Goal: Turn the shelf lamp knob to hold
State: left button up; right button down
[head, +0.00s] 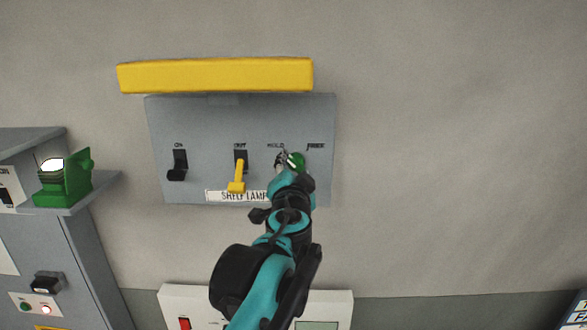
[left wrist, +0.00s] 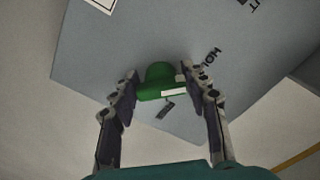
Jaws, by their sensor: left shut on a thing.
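The green shelf lamp knob (head: 298,161) is at the right side of a grey wall panel (head: 320,185), below the words HOLD and FREE. A label reading SHELF LAMP is partly covered by my left arm. In the left wrist view the knob (left wrist: 160,78) sits between the two fingers of my left gripper (left wrist: 162,90), which is shut on it. A pale mark shows on the knob, and the HOLD lettering is beside the right finger. In the head view my left gripper (head: 288,163) reaches the knob from below and hides part of it. My right gripper is not in view.
The panel also carries a black switch (head: 178,166) and a yellow lever (head: 237,177). A yellow bar (head: 215,75) juts out above the panel. A green lamp (head: 66,183) stands on a grey cabinet at the left. The wall right of the panel is clear.

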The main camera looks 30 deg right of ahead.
pick_arm(q)
jog(key=shift+f, duration=0.15)
jog(key=o, duration=1.2)
jog(key=shift+c, duration=0.2)
jog(key=v, duration=1.2)
